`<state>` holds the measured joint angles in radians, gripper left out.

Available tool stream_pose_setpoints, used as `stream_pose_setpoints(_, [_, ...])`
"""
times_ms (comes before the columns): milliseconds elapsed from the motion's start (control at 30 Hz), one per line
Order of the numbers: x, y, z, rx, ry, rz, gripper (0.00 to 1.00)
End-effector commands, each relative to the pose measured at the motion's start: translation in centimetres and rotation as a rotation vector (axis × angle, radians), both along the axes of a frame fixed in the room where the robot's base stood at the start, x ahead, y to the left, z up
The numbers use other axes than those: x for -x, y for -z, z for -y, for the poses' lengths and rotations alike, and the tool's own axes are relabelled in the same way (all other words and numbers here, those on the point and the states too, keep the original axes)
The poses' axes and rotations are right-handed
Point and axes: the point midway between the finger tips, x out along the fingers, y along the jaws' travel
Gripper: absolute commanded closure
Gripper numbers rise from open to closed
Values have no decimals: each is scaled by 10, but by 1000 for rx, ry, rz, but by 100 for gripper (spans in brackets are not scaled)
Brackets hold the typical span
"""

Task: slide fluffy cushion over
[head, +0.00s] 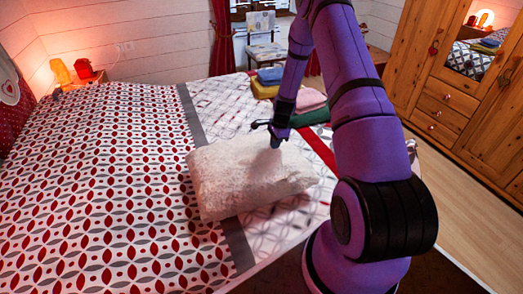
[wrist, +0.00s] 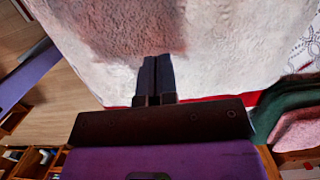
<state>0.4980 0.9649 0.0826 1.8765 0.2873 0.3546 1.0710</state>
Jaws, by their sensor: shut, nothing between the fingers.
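The fluffy cushion (head: 235,182) is white and lies on the bed (head: 120,190), across its grey band and the pale patterned part. In the head view my gripper (head: 275,143) points down at the cushion's far right part. In the wrist view the cushion (wrist: 235,50) fills the upper middle, and my gripper (wrist: 157,62) shows with its two dark fingers together and nothing between them. The fingertips overlap the cushion in the picture; I cannot tell whether they press on it. My arm hides part of the bed's right side.
Folded towels (head: 268,88) in several colours lie at the bed's far right, beyond the cushion. A chair (head: 263,40) stands behind them. A wooden wardrobe (head: 450,90) is at the right, with bare floor (head: 445,185) before it. The bed left of the cushion is clear.

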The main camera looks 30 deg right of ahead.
Motion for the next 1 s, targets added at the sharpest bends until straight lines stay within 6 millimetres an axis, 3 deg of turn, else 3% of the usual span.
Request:
stream_pose_setpoints(200, [-9, 0, -40, 0, -3, 0, 100])
stream_pose_setpoints(367, [-14, 0, -61, 1, -2, 0, 100])
stream_pose_setpoints(600, [-13, 16, -59, 1, 1, 0, 100])
stream_pose_setpoints(1000, [-11, 19, -56, 1, 1, -2, 100])
